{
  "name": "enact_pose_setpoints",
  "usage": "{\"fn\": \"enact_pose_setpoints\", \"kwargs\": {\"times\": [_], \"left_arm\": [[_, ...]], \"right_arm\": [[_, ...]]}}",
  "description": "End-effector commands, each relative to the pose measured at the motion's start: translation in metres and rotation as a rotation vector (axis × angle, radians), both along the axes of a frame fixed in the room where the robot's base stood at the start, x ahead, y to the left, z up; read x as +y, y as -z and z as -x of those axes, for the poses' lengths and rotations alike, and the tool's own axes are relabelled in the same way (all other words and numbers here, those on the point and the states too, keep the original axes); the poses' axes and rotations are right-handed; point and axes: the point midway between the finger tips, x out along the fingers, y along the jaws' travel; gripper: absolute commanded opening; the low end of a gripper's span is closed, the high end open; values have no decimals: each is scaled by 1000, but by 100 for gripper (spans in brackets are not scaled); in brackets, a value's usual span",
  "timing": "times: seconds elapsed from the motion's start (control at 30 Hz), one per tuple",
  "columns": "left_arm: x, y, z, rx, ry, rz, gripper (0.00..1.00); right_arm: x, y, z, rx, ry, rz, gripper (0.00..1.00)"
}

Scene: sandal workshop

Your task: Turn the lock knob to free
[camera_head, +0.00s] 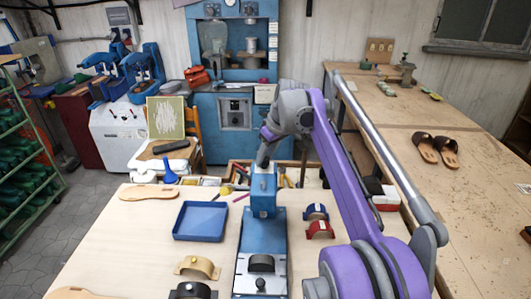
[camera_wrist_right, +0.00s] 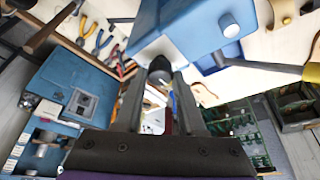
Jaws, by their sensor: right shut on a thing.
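The small blue press (camera_head: 264,192) stands upright on the table. My right gripper (camera_head: 264,157) reaches down to the top of its column from behind. In the right wrist view, my right gripper (camera_wrist_right: 158,82) is shut on a dark round knob (camera_wrist_right: 159,66) on the side of the blue press (camera_wrist_right: 205,28). The knob lies between the fingertips. It is hidden behind the press and gripper in the head view. I cannot tell from the knob's shape how far it is turned. My left gripper is not in view.
A blue tray (camera_head: 201,221) lies left of the press. Red-and-blue strap pieces (camera_head: 319,229) lie to its right, and a tan one (camera_head: 197,266) at front left. A tool box (camera_head: 238,172) stands behind.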

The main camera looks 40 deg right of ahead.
Motion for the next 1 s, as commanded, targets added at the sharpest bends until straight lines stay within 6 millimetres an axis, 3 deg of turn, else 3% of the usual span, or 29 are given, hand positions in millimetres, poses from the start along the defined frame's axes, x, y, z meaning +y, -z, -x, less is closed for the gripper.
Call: {"fn": "enact_pose_setpoints", "kwargs": {"times": [0.2, 0.23, 0.4, 0.77, 1.0], "left_arm": [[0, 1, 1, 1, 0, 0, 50], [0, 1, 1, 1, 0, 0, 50], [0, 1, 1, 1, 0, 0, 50], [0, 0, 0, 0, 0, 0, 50], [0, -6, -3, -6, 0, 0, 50]], "right_arm": [[0, 0, -1, -3, 1, 2, 0], [0, 0, -1, -3, 1, 2, 41], [0, 0, -1, -3, 2, 1, 69], [-1, -5, 1, -3, 3, 1, 69], [-2, -45, 17, -5, 4, 1, 69]]}}
